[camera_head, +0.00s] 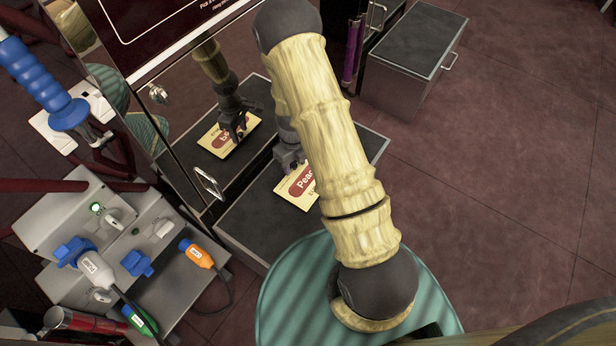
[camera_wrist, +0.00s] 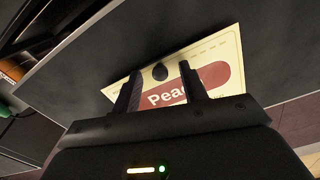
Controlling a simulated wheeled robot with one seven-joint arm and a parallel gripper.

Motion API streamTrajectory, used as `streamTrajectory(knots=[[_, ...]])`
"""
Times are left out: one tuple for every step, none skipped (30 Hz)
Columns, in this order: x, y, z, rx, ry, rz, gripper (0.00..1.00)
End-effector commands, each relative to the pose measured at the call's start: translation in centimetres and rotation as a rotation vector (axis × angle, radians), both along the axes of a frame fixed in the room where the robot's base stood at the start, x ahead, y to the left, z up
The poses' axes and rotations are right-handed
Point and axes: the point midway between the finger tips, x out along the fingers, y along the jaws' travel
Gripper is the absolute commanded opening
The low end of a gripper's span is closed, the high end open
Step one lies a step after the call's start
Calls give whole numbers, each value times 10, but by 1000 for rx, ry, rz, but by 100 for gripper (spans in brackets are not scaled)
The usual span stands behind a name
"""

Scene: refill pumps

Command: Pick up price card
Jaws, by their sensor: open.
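The price card (camera_head: 297,190) is cream with a red rounded label reading "Peac…", and it lies on a dark flat ledge (camera_head: 250,228). Part of it is hidden behind my arm. In the wrist view the card (camera_wrist: 222,75) lies just past and between my fingers. My gripper (camera_head: 291,166) is at the card's upper edge in the head view, pointing down. In the wrist view my gripper (camera_wrist: 160,92) has its two dark fingers apart, over the card, with nothing clamped between them. Whether the fingertips touch the card I cannot tell.
A glossy upright panel (camera_head: 200,110) beside the ledge mirrors the card and gripper, with a handle (camera_head: 208,183) on it. Cables and plugs, including an orange one (camera_head: 197,253), sit on a grey unit at left. A dark box (camera_head: 415,50) stands at the back. Floor at right is clear.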

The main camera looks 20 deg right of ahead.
Motion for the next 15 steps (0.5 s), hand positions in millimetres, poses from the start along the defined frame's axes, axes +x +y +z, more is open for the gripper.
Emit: streamTrajectory(knots=[[0,0,0,0,0,0,43],[0,0,0,0,0,0,43],[0,0,0,0,0,0,43],[0,0,0,0,0,0,43],[0,0,0,0,0,0,43],[0,0,0,0,0,0,43],[0,0,0,0,0,0,43],[0,0,0,0,0,0,43],[0,0,0,0,0,0,35],[0,0,0,0,0,0,29],[0,0,0,0,0,0,23],[0,0,0,0,0,0,16],[0,0,0,0,0,0,10],[0,0,0,0,0,0,4],[0,0,0,0,0,0,2]])
